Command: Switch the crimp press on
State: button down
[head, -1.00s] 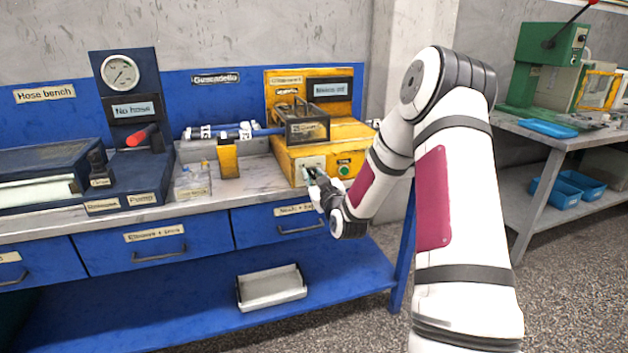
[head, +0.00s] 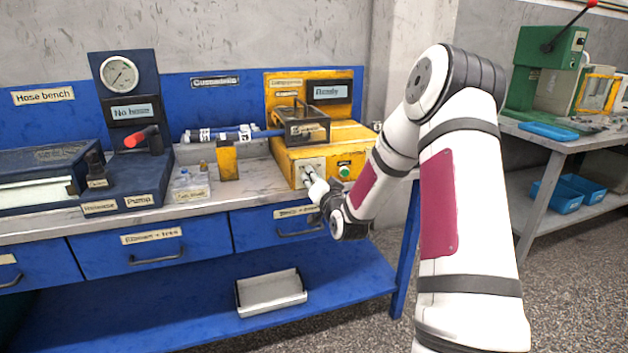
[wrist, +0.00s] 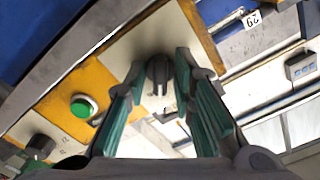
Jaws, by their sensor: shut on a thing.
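The yellow crimp press (head: 352,138) stands at the right end of the bench, and its display (head: 331,92) reads "Ready". My gripper (head: 309,178) is at the pale panel on the press front, left of the green button (head: 345,171). In the wrist view my gripper (wrist: 160,70) has its teal-padded fingers on both sides of a dark grey switch (wrist: 158,88) on that panel, and is shut on it. The green button (wrist: 82,106) lies to the left there, clear of the fingers. The switch is mostly hidden by my gripper in the head view.
The press carries a clear-sided guard box (head: 303,126) on top. A yellow block (head: 228,160) and a blue-and-white hose (head: 220,134) are to its left, near the pump unit (head: 139,180). Drawers (head: 150,246) lie below the bench edge. A green press (head: 545,70) stands on another table at right.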

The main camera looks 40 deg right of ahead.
jog(key=shift+m, duration=1)
jog(key=c, duration=1.7)
grip_release()
jog(key=shift+o, duration=0.2)
jog(key=shift+s, duration=0.1)
jog(key=v, duration=1.1)
jog(key=shift+s+a, duration=0.2)
jog(key=shift+s, duration=0.15)
